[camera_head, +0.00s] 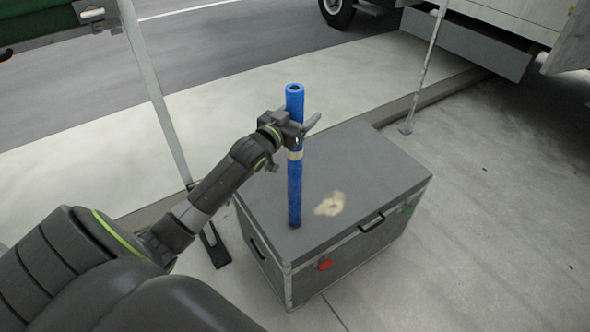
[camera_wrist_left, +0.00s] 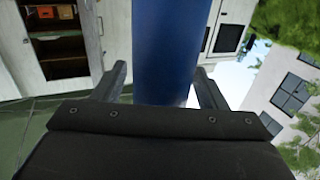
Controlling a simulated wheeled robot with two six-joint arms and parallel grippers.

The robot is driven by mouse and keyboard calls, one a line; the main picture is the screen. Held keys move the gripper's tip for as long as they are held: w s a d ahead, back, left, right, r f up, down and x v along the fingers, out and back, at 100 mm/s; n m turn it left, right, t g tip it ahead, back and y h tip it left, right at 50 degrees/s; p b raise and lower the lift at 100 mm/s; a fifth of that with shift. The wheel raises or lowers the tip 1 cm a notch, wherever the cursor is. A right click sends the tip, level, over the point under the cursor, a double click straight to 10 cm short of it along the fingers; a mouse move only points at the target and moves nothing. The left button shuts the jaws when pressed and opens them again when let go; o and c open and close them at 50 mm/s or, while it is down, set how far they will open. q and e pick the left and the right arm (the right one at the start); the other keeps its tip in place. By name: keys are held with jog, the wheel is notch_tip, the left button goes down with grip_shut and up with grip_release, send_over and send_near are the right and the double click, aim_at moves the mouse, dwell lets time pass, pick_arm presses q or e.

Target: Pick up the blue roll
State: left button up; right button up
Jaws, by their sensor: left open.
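The blue roll (camera_head: 295,190) stands upright on top of a grey case, with a pale band around its middle. My left gripper (camera_head: 306,124) is at the upper part of the roll, above the band. In the left wrist view the blue roll (camera_wrist_left: 168,50) fills the middle, between the two fingers of my left gripper (camera_wrist_left: 160,85). The fingers are open, with a gap on each side of the roll. My right gripper is not in view.
The grey case (camera_head: 365,175) stands on concrete pavement, with a pale worn patch on its lid. A metal stand leg (camera_head: 160,110) rises left of the case, and another pole (camera_head: 425,70) stands behind it. A truck (camera_head: 480,30) is at the upper right.

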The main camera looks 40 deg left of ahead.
aim_at(294, 92)
pick_arm(q)
jog(key=shift+c, duration=0.4)
grip_shut()
notch_tip(294, 92, up, 10)
jog(key=shift+r+b, duration=0.1)
jog(key=shift+b, duration=0.65)
